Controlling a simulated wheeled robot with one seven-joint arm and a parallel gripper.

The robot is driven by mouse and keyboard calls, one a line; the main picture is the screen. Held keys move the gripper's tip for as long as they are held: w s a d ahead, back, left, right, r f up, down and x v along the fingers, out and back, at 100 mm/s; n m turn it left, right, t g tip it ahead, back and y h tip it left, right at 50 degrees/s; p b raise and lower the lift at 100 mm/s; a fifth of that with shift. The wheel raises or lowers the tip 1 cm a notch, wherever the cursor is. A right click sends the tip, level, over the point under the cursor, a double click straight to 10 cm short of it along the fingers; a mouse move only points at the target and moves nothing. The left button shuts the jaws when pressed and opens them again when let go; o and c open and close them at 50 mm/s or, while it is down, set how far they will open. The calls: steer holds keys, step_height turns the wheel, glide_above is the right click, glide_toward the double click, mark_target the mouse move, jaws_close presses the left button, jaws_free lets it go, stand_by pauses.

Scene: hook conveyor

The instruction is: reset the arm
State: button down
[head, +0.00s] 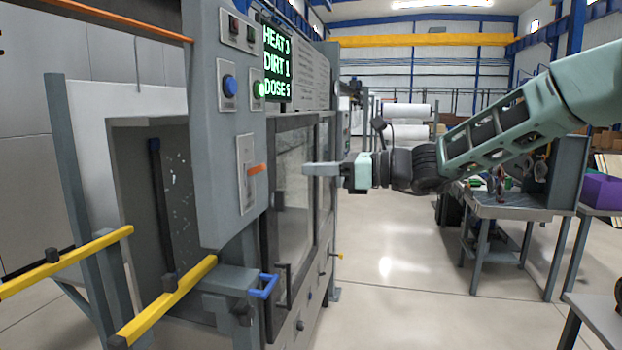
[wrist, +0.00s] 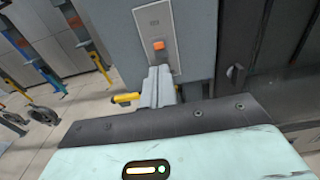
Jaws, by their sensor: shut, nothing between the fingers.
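My gripper (head: 308,169) is at the left end of my outstretched arm in the head view, in front of the grey machine cabinet (head: 228,130). Its fingers are shut with nothing between them. In the wrist view the shut fingers (wrist: 157,73) point towards a panel plate (wrist: 156,32) with an orange lever (wrist: 159,45). The same orange lever (head: 258,169) shows left of my fingertips in the head view. I cannot tell how wide the gap between fingertips and lever is.
Yellow rails (head: 165,302) and a blue handle (head: 264,286) stick out low on the machine. A glazed door (head: 296,185) stands behind my gripper. A workbench (head: 505,208) with tools stands at the right, a purple bin (head: 600,191) beyond it. The floor (head: 400,270) between is clear.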

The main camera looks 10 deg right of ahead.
steer(key=s+a+f+n+g+h+b, duration=0.1)
steer(key=s+a+f+n+g+h, duration=0.25)
steer(key=s+f+n, duration=0.65)
steer(key=s+a+f+n+g+h+b, duration=0.1)
steer(key=s+a+f+n+g+h, duration=0.4)
steer(key=s, duration=0.8)
steer(key=s+d+f+n+t+h+b, duration=0.2)
steer(key=s+d+f+n+h, duration=0.5)
steer(key=s+d+f+n, duration=0.4)
steer(key=s+d+n, duration=0.3)
steer(key=d, duration=0.1)
steer(key=shift+s+n, duration=0.3)
steer(key=shift+n, duration=0.1)
steer(key=shift+t, duration=0.25)
